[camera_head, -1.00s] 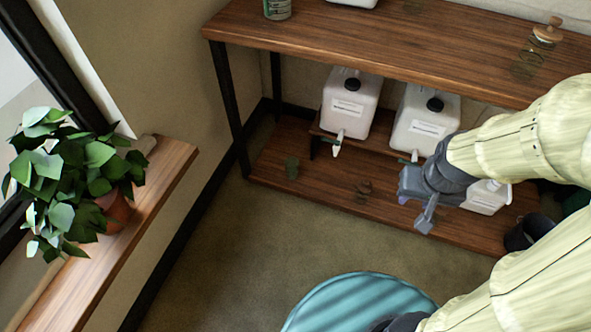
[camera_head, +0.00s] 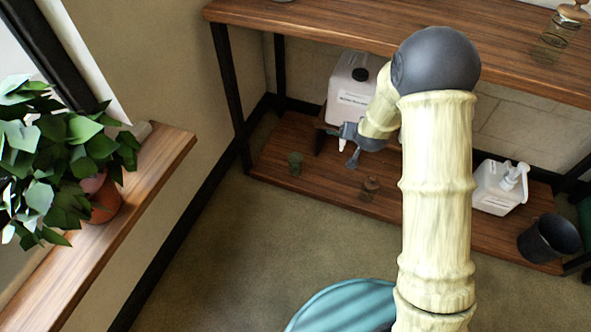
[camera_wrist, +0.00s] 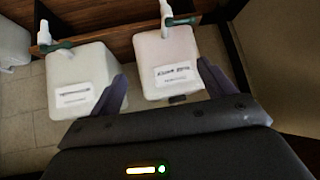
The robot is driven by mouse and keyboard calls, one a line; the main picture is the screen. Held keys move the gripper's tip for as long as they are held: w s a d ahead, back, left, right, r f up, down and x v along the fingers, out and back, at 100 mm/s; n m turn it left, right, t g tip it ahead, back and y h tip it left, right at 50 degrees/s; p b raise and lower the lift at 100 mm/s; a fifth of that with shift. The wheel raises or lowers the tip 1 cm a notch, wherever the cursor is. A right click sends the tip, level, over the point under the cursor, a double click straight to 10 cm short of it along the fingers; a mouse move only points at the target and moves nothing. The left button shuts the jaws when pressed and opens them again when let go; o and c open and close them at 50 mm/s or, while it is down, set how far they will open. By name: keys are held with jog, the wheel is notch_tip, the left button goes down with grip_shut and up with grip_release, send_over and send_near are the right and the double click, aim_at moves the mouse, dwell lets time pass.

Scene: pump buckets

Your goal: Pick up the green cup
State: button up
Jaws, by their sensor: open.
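The green cup (camera_head: 295,163) is a small, dark green, see-through cup standing on the left part of the lower shelf in the head view. My gripper (camera_head: 350,146) is to the right of the cup and apart from it, in front of the left white jug (camera_head: 352,76). In the wrist view my gripper (camera_wrist: 166,84) has its two fingers spread with nothing held between them. The cup cannot be made out in the wrist view.
The lower shelf (camera_head: 330,190) also holds a small brown jar (camera_head: 370,188), a white pump bottle (camera_head: 500,188) and a black bucket (camera_head: 548,238). The upper shelf (camera_head: 300,28) overhangs it.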

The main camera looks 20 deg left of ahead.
jog(key=w+a+f+n+t+y+b, duration=0.1)
jog(key=w+a+f+t+b, duration=0.15)
jog(key=a+f, duration=0.55)
jog(key=w+a+f+t+b, duration=0.2)
jog(key=w+a+f, duration=0.15)
jog(key=f, duration=0.75)
jog(key=s+a+f+t+y+b, duration=0.1)
jog(key=s+a+f+t+b, duration=0.1)
jog(key=f, duration=0.6)
jog(key=s+a+f+n+t+y+b, duration=0.1)
jog(key=s+a+f+t+b, duration=0.1)
jog(key=s+a+f, duration=0.3)
notch_tip(320, 180, down, 3)
jog(key=shift+s+a+r+n+y, duration=0.1)
jog(key=shift+s+a+n+y, duration=0.25)
jog(key=shift+s, duration=0.4)
jog(key=shift+d, duration=0.15)
